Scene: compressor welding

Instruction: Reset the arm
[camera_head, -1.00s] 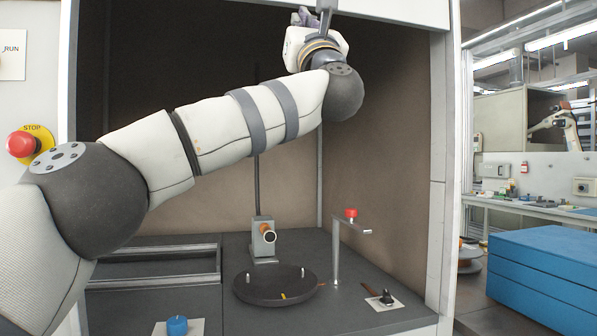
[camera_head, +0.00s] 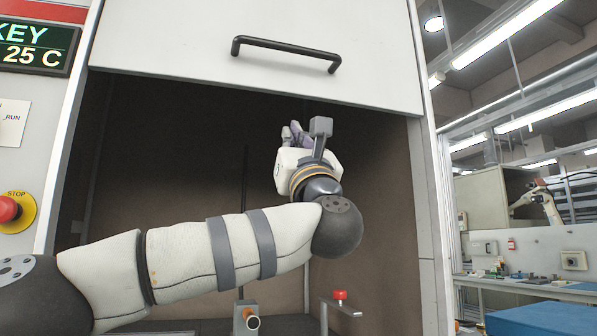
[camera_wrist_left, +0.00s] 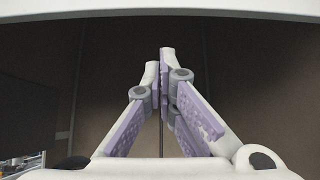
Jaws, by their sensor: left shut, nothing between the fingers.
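My left arm comes in from the left, low across the opening of the welding cell (camera_head: 380,200). The forearm runs to the right, and the wrist bends up at the dark round joint. My left gripper (camera_head: 296,130) points up and away, in front of the dark cell interior and below the raised white door (camera_head: 330,80). In the left wrist view the gripper (camera_wrist_left: 163,58) has its purple-padded fingers together at the tips, with nothing between them. My right gripper is not in view.
The door has a black handle (camera_head: 287,52). A red knob on a post (camera_head: 340,296) and a grey device with an orange-rimmed end (camera_head: 246,316) stand low in the cell. A red stop button (camera_head: 8,210) is at left. A blue block (camera_head: 535,320) is outside, at right.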

